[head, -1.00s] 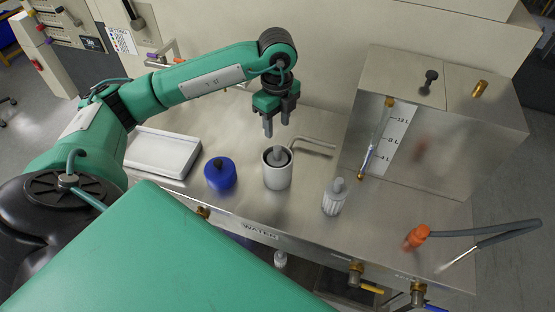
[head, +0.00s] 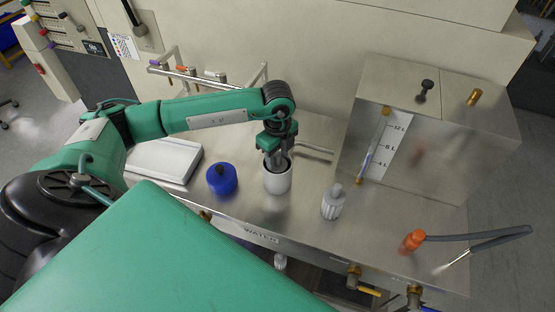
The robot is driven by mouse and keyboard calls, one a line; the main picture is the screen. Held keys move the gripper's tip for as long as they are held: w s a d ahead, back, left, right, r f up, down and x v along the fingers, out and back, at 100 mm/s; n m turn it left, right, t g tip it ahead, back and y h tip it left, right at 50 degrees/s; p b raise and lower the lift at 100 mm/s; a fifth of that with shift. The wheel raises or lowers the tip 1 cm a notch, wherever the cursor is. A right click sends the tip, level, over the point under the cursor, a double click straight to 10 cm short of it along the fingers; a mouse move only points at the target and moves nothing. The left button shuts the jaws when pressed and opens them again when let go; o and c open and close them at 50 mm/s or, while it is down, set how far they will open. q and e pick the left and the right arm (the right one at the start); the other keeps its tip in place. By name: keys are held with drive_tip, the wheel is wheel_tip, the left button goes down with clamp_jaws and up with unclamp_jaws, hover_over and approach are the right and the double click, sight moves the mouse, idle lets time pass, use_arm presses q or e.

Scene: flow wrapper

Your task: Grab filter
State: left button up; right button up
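A white cylindrical cup (head: 278,184) with a dark inner rim stands open on the steel counter. A grey piece, possibly the top of a filter, sits inside it, now mostly hidden by my gripper. A second candidate, a pale ribbed filter-like piece (head: 332,206) with a grey knob, stands upright on the counter to the right. My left gripper (head: 275,163) points down over the cup with its fingertips in the cup's mouth. The fingertips are hidden, so their grip on the grey piece cannot be told. My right gripper is not in view.
A blue round cap (head: 221,179) with a black knob sits just left of the cup. A white tray (head: 160,163) lies further left. A bent metal pipe (head: 316,149) lies behind the cup. A steel tank (head: 425,130) stands at right, an orange-ended hose (head: 413,241) in front.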

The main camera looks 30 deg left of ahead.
use_arm(q)
clamp_jaws()
drive_tip(key=shift+r, duration=0.1)
